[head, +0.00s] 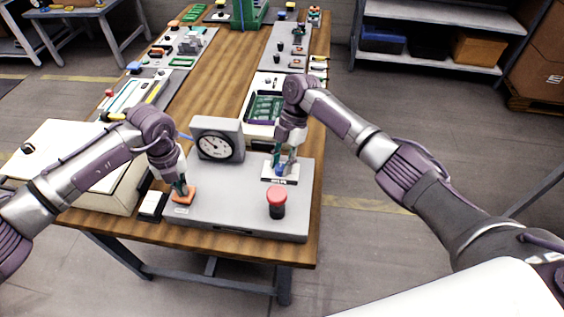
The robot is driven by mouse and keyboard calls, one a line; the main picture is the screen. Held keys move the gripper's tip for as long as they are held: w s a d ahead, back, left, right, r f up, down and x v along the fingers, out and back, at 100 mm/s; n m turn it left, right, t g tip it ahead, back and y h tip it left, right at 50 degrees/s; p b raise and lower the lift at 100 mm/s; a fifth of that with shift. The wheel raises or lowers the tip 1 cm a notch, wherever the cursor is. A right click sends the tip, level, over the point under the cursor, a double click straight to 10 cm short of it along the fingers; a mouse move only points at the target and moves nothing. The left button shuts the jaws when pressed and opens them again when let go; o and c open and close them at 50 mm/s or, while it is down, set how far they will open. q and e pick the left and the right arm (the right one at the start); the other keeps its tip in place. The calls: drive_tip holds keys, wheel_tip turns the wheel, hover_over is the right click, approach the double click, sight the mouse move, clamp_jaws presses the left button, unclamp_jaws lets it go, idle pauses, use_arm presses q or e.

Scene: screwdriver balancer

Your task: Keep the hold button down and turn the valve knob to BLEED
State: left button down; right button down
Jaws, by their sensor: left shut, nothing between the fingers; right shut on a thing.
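A grey panel box (225,207) lies on the wooden bench. My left gripper (181,188) is shut and empty, its tips down at the orange button block (183,197), which looks like the hold button; whether it is pressed in I cannot tell. My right gripper (283,163) is shut on the blue valve knob (280,170), from above. The knob stands on a white plate (268,177) with a dark label too small to read, and is partly hidden by the fingers. Its pointing direction cannot be told.
A black post with a red cap (277,196) stands on the panel in front of the knob. A dial gauge (217,147) stands behind. A small black-and-white box (151,205) and a cream box (75,160) are at left. A white tray (262,128) is behind the panel.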

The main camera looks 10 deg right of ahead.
use_arm(q)
drive_tip(key=shift+f, duration=0.1)
idle(0.4)
use_arm(e)
drive_tip(key=c, duration=0.8)
unclamp_jaws()
drive_tip(key=shift+s, duration=0.1)
use_arm(q)
drive_tip(key=shift+s, duration=0.1)
use_arm(e)
drive_tip(key=v, duration=1.2)
drive_tip(key=shift+a, duration=0.1)
use_arm(q)
drive_tip(key=shift+r+p, duration=2)
drive_tip(key=shift+r, duration=1.6)
use_arm(e)
wheel_tip(320, 180, up, 4)
drive_tip(key=shift+f, duration=0.1)
